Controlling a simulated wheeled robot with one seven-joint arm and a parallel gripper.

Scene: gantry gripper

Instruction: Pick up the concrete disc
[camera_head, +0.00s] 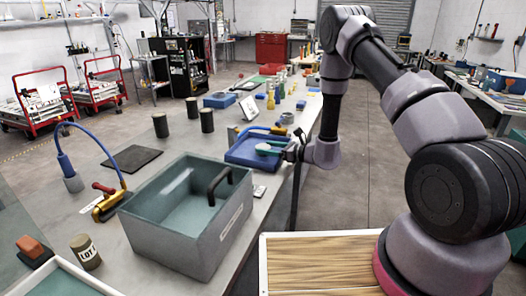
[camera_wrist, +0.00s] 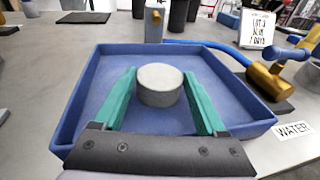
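The concrete disc (camera_wrist: 160,86) is a short, pale grey cylinder standing flat in a shallow blue tray (camera_wrist: 230,108), as the wrist view shows. My gripper (camera_wrist: 159,74) is open, with its two green fingers over the tray. The disc shows between the fingers toward their tips, with a small gap on each side. I cannot tell whether the fingers are at the disc's height. In the head view my gripper (camera_head: 270,147) is over the blue tray (camera_head: 240,158) on the bench; I cannot make out the disc clearly there.
A brass-ended blue hose (camera_wrist: 268,82) lies right of the tray, near a WATER label (camera_wrist: 293,130). A large grey-teal bin (camera_head: 188,238) stands nearer on the bench. Dark cylinders (camera_head: 207,120), a black mat (camera_head: 132,159) and a small sign (camera_head: 250,107) are around the tray.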

